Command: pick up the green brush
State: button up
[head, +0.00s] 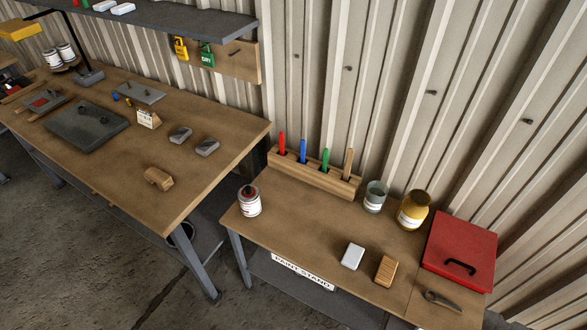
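A green brush (325,160) stands upright in a wooden rack (312,182) at the back of the paint stand, against the wall. Only its green upper part shows; its lower part is hidden in the rack. A blue brush (303,151) stands to its left and a plain wooden one (347,163) to its right. A red brush (282,143) is at the rack's left end. My gripper is not in view.
The paint stand (290,215) also holds a tin (249,201), a glass jar (375,197), a yellow jar (413,210), two small blocks and a red box (460,247). Its middle is clear. A larger workbench (205,180) stands to the left.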

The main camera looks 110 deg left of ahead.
aim_at(325, 156)
jog(key=u, duration=4.9)
jog(key=i, duration=1.5)
